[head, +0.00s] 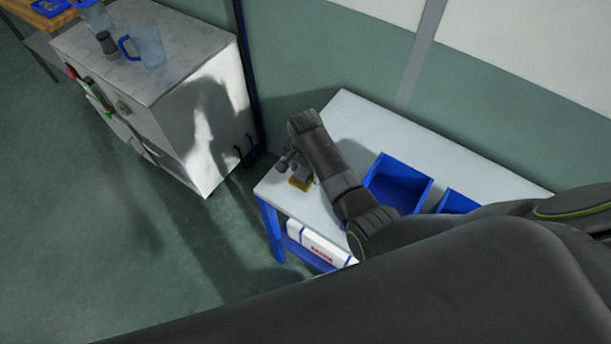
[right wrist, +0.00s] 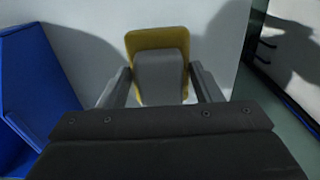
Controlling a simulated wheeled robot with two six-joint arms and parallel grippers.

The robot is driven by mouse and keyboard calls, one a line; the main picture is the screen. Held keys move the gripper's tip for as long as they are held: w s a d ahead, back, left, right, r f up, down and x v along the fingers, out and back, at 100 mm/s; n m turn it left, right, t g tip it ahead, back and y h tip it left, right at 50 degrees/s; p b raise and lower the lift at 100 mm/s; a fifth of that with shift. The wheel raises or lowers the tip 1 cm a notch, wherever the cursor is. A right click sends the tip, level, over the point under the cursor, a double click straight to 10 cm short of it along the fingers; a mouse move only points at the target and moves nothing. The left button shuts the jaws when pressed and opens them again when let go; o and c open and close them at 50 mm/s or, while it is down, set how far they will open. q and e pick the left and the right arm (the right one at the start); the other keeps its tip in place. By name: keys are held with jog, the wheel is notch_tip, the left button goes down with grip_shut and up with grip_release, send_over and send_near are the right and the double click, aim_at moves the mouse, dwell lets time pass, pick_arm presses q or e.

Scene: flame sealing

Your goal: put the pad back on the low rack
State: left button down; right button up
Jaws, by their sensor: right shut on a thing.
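The pad, a yellow slab with a grey block on top, shows in the head view (head: 299,184) and in the right wrist view (right wrist: 158,40). My right gripper (head: 296,168) is shut on its grey block, with one finger on each side in the right wrist view (right wrist: 163,84). The pad is at the left part of the low rack's pale top (head: 343,118). I cannot tell whether it touches the top or hangs just above it. The low rack has blue legs. My left gripper is not in view.
Blue bins (head: 400,184) stand on the rack to the right of the pad; one also shows in the right wrist view (right wrist: 38,75). A white box (head: 318,246) lies on the lower shelf. A white cabinet (head: 190,62) with a jug (head: 150,46) stands at the left, across open floor.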

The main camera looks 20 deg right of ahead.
aim_at(305, 177)
jog(key=shift+f, duration=1.85)
jog(key=shift+f, duration=0.2)
jog(key=o, duration=0.9)
jog(key=shift+o, duration=0.2)
notch_tip(305, 177, up, 12)
jog(key=shift+r, duration=0.25)
